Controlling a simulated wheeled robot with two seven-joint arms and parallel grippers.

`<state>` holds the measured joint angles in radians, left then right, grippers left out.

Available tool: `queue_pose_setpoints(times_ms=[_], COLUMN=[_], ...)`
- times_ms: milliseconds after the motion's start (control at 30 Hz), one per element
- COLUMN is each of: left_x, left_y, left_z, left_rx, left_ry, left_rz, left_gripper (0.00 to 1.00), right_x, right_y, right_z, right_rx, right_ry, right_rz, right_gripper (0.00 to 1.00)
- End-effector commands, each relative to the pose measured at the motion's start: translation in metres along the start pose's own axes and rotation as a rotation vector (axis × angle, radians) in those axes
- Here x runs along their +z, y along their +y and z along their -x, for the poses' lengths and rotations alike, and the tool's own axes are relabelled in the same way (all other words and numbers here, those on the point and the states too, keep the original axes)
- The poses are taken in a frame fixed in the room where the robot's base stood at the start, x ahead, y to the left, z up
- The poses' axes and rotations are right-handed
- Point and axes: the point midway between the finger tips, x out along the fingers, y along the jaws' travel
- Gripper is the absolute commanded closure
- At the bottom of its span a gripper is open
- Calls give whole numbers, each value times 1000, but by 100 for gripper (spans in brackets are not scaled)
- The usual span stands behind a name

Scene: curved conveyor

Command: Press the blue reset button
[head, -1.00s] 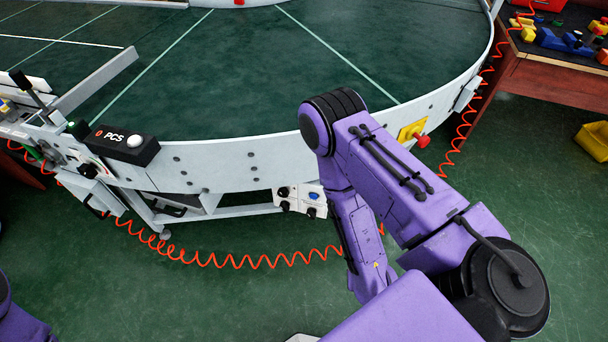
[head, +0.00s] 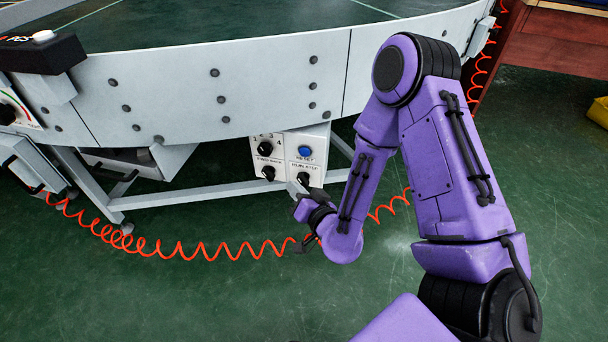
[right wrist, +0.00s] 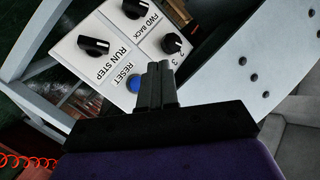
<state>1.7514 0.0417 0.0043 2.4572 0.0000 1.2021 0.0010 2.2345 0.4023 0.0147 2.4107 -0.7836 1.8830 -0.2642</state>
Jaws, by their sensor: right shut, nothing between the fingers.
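The blue reset button (head: 305,152) sits at the upper right of a white control panel (head: 288,172) under the conveyor's side. It also shows in the right wrist view (right wrist: 133,84), partly covered by my gripper's fingers. My right gripper (head: 294,188) is just in front of the panel's lower part in the head view, below the button. In the right wrist view my right gripper (right wrist: 155,68) has its fingers together and empty, with the tips just beside the button in the picture. I cannot tell whether they touch the panel. My left gripper is not in view.
Black knobs (head: 265,148) share the panel with the button. The white conveyor wall (head: 220,92) curves above it, with frame legs (head: 95,190) below. A coiled red hose (head: 190,250) hangs in front, over clear green floor.

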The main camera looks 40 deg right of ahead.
Motion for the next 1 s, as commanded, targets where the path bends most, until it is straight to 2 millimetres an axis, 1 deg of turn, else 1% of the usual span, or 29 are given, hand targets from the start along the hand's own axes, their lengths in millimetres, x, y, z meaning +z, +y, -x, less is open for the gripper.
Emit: queue_pose_setpoints(times_ms=[33,200,467,567,1000], left_x=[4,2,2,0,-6], left_y=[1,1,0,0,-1], left_z=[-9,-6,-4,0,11], left_rx=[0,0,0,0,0], left_ry=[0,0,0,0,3], left_rz=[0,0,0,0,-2], left_gripper=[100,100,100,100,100], right_x=[2,-3,-6,-11,-42], right_y=[2,-2,-1,3,34], right_z=[-3,-4,-6,-12,-55], right_rx=[-13,-23,-21,-21,-21], right_ry=[17,27,27,28,26], right_rz=[-8,-13,-11,-12,-10], right_gripper=[100,100,100,100,100])
